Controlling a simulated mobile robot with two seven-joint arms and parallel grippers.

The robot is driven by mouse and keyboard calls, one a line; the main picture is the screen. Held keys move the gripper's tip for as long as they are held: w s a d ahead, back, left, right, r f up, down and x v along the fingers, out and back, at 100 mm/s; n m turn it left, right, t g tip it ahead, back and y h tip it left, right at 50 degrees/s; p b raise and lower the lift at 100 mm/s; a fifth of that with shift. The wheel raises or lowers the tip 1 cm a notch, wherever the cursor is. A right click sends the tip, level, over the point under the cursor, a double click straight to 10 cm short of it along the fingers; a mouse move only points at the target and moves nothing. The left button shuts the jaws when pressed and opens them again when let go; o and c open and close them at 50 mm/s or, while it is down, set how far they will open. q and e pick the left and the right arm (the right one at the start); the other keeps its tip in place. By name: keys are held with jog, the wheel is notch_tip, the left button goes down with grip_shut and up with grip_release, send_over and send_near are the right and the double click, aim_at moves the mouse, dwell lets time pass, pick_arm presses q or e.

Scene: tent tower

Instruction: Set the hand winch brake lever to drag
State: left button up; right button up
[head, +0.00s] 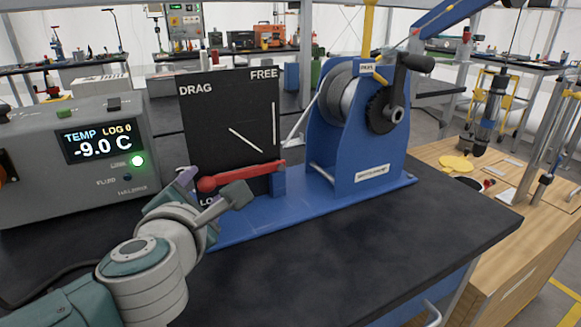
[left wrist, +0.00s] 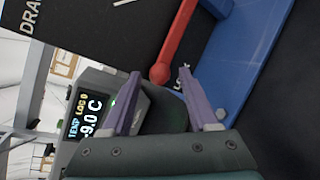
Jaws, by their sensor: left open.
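The brake lever (head: 240,175) is a red bar with a round knob at its left end. It lies nearly level, pivoting at the right on a blue post, and its knob is just above the partly hidden "LO..." label. The black panel (head: 225,110) behind it reads DRAG at upper left and FREE at upper right. The blue hand winch (head: 355,140) stands to the right. My left gripper (head: 211,187) is open, its fingers either side of the knob in the head view. In the left wrist view the knob (left wrist: 160,73) shows between the fingertips; contact is unclear.
A grey temperature box (head: 75,180) reading -9.0 C stands close on the left. The winch's blue base (head: 300,210) runs along the dark bench (head: 370,240). The bench front at right is clear. A wooden table (head: 490,215) with tools stands further right.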

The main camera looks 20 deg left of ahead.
pick_arm(q)
grip_shut()
dwell(0.4)
dwell(0.9)
